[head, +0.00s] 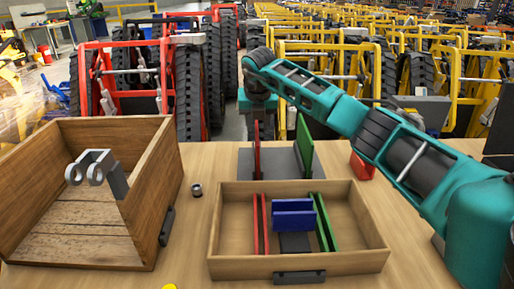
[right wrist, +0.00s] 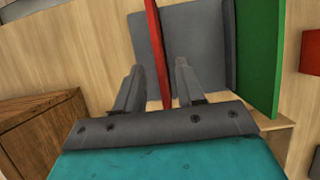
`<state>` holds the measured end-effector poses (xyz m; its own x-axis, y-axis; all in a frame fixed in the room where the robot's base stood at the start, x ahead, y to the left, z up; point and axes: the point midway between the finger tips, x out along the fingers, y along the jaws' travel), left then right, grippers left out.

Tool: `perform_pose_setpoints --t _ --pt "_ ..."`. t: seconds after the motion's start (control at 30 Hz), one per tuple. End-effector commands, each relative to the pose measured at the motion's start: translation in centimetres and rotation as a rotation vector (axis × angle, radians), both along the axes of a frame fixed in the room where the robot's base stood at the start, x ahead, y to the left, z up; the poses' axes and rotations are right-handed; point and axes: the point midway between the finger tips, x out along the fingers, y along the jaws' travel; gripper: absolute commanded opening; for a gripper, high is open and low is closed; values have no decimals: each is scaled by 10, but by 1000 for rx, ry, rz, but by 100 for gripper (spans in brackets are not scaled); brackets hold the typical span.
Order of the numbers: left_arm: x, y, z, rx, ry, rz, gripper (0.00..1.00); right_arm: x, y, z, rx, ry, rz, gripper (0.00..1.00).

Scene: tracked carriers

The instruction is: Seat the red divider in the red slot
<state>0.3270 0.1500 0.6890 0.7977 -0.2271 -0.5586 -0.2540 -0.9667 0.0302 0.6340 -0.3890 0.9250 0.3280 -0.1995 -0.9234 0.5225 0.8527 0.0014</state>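The red divider (head: 257,158) stands upright at the left of a grey stand (head: 283,163) behind the tray. The red slot (head: 260,225) is a pair of thin red rails at the left inside the shallow wooden tray (head: 230,267). In the head view my right gripper (head: 257,116) is at the upper part of the red divider, its fingers hard to make out. In the right wrist view my right gripper (right wrist: 157,84) is open, with the red divider (right wrist: 157,45) between its fingers and a gap showing on both sides. My left gripper is not in view.
A green divider (head: 304,145) stands at the stand's right. The tray also holds green rails (head: 325,225) and blue pieces (head: 293,220). A deep wooden crate (head: 150,190) with a grey bracket (head: 95,168) stands left. A small dark cylinder (head: 196,191) and a red block (head: 361,166) are on the table.

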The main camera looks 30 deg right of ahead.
Motion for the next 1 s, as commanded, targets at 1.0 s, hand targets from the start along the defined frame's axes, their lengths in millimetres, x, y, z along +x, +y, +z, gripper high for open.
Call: perform_pose_setpoints --t 1.0 --pt "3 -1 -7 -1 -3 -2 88 14 -9 -43 0 1 0 0"
